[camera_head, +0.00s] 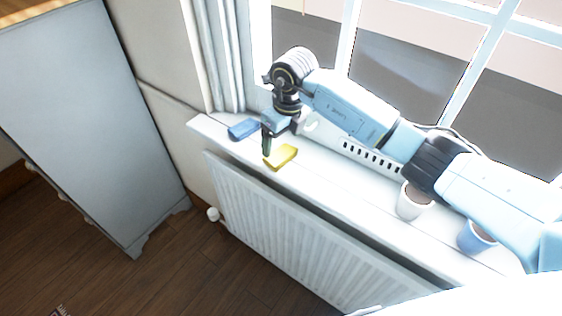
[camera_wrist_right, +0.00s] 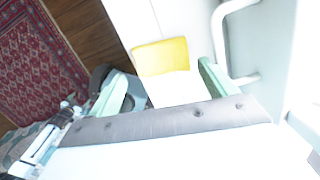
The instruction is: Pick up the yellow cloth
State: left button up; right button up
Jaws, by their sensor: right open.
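The yellow cloth (camera_head: 284,157) is a small folded piece lying flat on the white windowsill (camera_head: 335,190), near the sill's front edge. My right gripper (camera_head: 268,142) reaches down just above and beside the cloth from the window side. In the right wrist view, the cloth (camera_wrist_right: 161,56) shows ahead, between the two green fingers of the open gripper (camera_wrist_right: 163,72). The fingers are apart, with nothing held, and I cannot tell exactly how high they are above the sill. My left gripper is not in view.
A white slotted object (camera_head: 366,156) stands behind, under my right arm. A white cup (camera_head: 411,204) and a blue cup (camera_head: 475,238) stand right along the sill. A radiator (camera_head: 300,227) is below; a grey cabinet (camera_head: 85,110) stands left.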

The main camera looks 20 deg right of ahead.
aim_at(282, 152)
jog(key=shift+w+f+b, duration=0.2)
jog(key=shift+f+b, duration=1.9)
jog(key=shift+f, duration=0.6)
jog(key=shift+r, duration=0.1)
jog(key=c, duration=0.6)
notch_tip(282, 152, up, 9)
jog(key=shift+r+p, duration=0.1)
jog(key=shift+p, duration=0.25)
jog(key=shift+c, duration=0.2)
jog(key=shift+r, duration=0.4)
jog(key=o, duration=0.4)
jog(key=c, duration=0.3)
